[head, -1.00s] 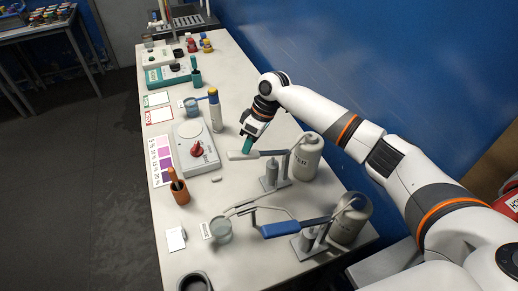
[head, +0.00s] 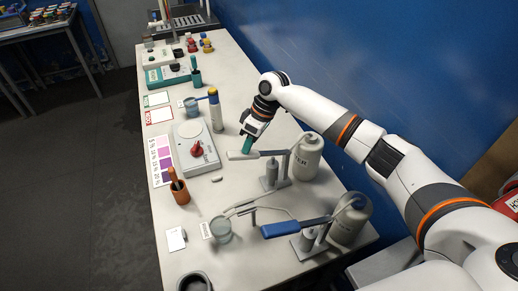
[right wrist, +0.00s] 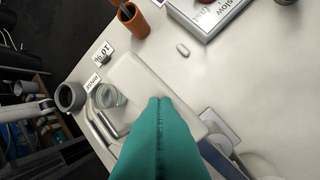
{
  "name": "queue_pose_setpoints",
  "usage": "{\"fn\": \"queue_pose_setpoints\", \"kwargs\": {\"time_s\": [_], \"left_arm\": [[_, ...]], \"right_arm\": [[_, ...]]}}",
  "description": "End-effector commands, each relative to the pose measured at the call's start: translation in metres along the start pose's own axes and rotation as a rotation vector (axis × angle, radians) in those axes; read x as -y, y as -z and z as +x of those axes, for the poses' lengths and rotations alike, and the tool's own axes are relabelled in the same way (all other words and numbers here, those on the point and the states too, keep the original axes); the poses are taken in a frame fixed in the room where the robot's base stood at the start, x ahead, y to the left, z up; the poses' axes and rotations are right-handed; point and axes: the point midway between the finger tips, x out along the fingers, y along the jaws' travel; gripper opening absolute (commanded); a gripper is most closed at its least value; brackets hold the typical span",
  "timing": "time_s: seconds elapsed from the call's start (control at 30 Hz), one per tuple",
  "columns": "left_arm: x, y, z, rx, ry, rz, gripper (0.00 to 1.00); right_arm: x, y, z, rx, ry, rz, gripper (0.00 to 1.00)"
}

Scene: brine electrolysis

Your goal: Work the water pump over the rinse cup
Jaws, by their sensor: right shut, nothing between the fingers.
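The water pump (head: 305,158) is a pale canister with lettering ending in "TER", a grey post and a lever with a pale flat handle pad (head: 238,155). My right gripper (head: 246,146), with teal fingers, is shut and empty at the pad; I cannot tell whether it touches. In the right wrist view the closed fingers (right wrist: 160,108) overlap the pale pad (right wrist: 130,77) and hide part of it. The clear rinse cup (head: 221,229) stands near the table's left front, by a small label card; it also shows in the right wrist view (right wrist: 109,97). My left gripper is not in view.
A second pump with a blue handle (head: 285,229) stands in front of the water pump, its spout near the cup. A blue wall borders the right.

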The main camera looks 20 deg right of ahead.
Motion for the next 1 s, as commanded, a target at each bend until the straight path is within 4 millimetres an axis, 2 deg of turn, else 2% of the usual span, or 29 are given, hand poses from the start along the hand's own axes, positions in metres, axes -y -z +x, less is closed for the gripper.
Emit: {"fn": "queue_pose_setpoints", "kwargs": {"time_s": [0.37, 0.8, 1.0], "left_arm": [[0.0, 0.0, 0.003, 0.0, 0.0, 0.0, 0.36], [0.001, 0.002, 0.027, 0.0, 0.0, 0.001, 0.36], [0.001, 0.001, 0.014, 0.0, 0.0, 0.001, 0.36]], "right_arm": [[0.001, 0.001, 0.007, 0.0, -0.002, 0.0, 0.0], [0.011, 0.012, 0.058, -0.003, -0.001, 0.002, 0.0], [0.008, 0.009, 0.044, -0.003, 0.001, 0.002, 0.0]]}}
